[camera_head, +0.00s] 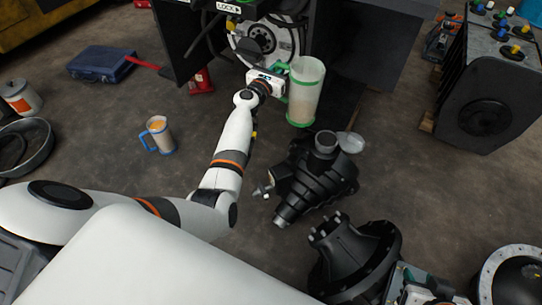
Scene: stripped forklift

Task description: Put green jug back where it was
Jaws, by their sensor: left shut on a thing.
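The green jug (308,88) is a tall, clear, pale container with a green rim, base and handle, in the upper middle of the head view. My left gripper (284,88) is shut on its handle side, at the jug's left. The jug is about upright; I cannot tell whether its base touches the floor.
A black stepped gear part (318,180) with a clear funnel-like dish (351,142) lies just in front of the jug. A black flanged housing (350,255) is nearer. A blue-handled jug (158,134) stands left. The forklift (365,40) is behind.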

